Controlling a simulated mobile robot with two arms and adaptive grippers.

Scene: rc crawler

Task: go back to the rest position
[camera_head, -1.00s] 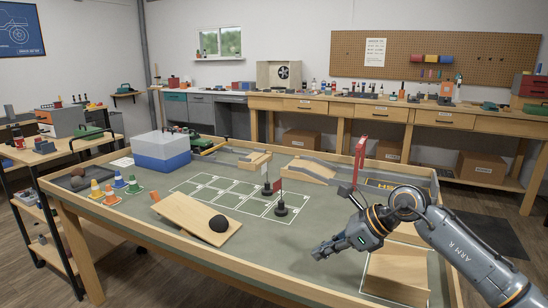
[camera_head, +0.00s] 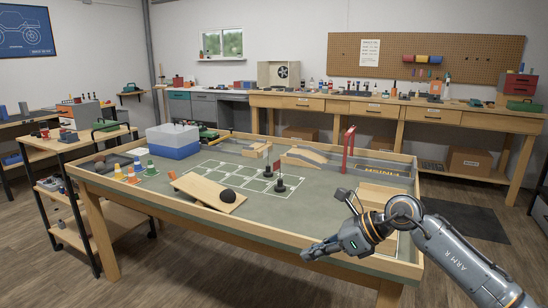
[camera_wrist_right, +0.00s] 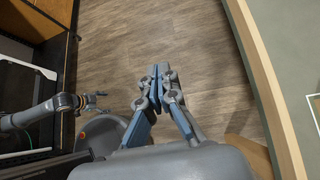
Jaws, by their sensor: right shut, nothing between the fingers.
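My right gripper (camera_head: 308,253) is shut and empty, at the front rim of the work table (camera_head: 205,222) in the head view. In the right wrist view the shut fingers (camera_wrist_right: 160,70) point down over bare wooden floor, left of the table's wooden rim (camera_wrist_right: 262,75). Another arm of mine shows at the left of the right wrist view. Its small gripper (camera_wrist_right: 95,98) is too small to read. No left arm shows in the head view.
On the table are a ramp board (camera_head: 208,193) with a dark ball (camera_head: 228,196), a blue box (camera_head: 173,141), small cones (camera_head: 134,176) and a red gate (camera_head: 348,150). A cart (camera_head: 75,150) stands at the left. The floor before the table looks clear.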

